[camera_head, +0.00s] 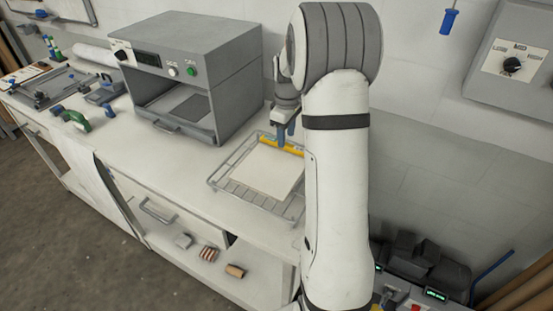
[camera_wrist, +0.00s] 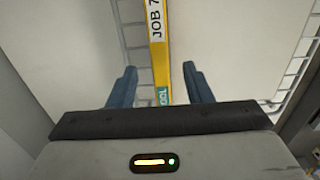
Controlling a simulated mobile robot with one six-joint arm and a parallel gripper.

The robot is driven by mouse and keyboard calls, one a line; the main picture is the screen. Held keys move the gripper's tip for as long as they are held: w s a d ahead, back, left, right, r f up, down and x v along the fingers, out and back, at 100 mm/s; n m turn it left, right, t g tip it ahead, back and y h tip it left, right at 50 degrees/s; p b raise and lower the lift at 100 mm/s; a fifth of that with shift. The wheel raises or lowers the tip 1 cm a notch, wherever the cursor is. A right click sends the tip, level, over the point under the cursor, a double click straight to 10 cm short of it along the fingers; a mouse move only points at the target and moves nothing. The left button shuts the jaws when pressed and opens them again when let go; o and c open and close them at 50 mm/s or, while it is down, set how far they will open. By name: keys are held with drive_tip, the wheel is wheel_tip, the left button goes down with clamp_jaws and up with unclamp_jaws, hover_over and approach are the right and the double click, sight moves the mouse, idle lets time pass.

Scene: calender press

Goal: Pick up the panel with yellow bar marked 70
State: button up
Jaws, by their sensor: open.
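The panel (camera_head: 262,174) is a pale flat sheet lying in a wire rack (camera_head: 213,181) on the bench, with a yellow bar (camera_head: 268,140) along its far edge. In the wrist view the yellow bar (camera_wrist: 157,60) runs between my fingers, and the pale sheet (camera_wrist: 225,45) extends to its right. The bar reads "JOB 7", with the rest of the number cut off at the top edge. My gripper (camera_head: 286,134) is open above the bar, its blue fingers pointing down, one on each side. It also shows in the wrist view (camera_wrist: 160,72). Whether the fingers touch the bar cannot be told.
A grey press (camera_head: 190,75) with an open front stands left of the rack. Tools, including a green clamp (camera_head: 76,120), lie farther left on the bench. Small blocks (camera_head: 208,253) sit on the shelf below. The bench front beside the rack (camera_head: 165,170) is clear.

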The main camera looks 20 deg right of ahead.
drive_tip(key=shift+f, duration=1.45)
drive_tip(key=shift+w, duration=0.1)
drive_tip(key=shift+c, duration=0.4)
clamp_jaws()
